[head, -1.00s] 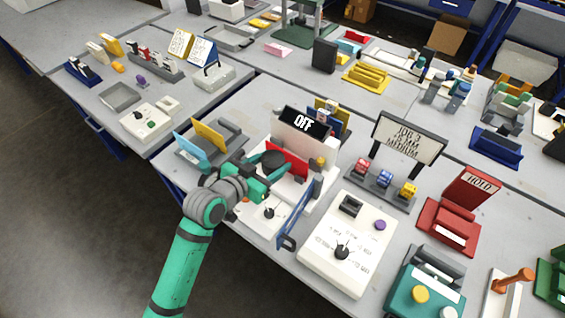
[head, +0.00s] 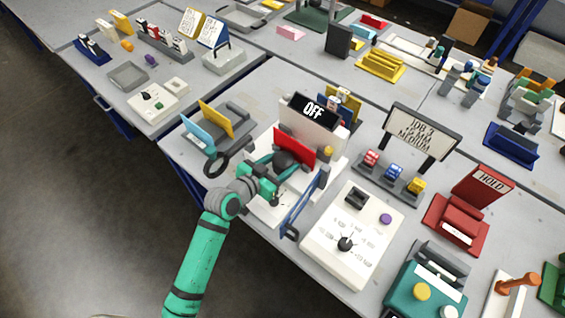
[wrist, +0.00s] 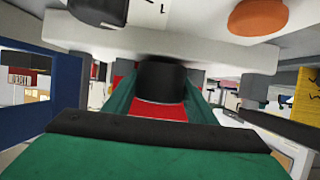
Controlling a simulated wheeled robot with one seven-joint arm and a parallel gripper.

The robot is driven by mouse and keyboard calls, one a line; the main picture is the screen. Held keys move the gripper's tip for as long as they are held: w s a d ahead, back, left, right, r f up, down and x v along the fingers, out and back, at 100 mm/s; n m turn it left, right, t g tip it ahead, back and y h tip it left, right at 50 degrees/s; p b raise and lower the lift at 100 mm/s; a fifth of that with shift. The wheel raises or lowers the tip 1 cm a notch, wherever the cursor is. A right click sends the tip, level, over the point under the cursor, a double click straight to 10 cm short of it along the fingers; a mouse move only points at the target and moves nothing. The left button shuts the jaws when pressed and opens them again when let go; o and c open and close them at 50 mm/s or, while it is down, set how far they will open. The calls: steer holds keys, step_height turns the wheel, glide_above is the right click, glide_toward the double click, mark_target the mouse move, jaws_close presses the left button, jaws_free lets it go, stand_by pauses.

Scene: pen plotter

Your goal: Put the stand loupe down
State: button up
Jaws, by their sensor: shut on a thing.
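My gripper (head: 282,170) is shut on a dark rounded thing (head: 285,159), which I take to be the stand loupe. In the wrist view it is a black cylinder (wrist: 160,76) between my two green fingers. It is in front of the red panel (head: 296,145) of the white machine with the "OFF" sign (head: 313,109). Its lower part is hidden, and I cannot tell whether it touches the white surface below.
A blue rail (head: 304,202) stands close right of my gripper. A black ring (head: 216,163) and a grey tray with blue and yellow cards (head: 198,134) are to the left. A white dial panel (head: 346,244) lies to the right.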

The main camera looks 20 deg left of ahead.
steer(key=shift+f, duration=0.25)
steer(key=o, duration=1.1)
steer(key=shift+c, duration=0.2)
steer(key=shift+r, duration=0.1)
steer(key=v, duration=1.2)
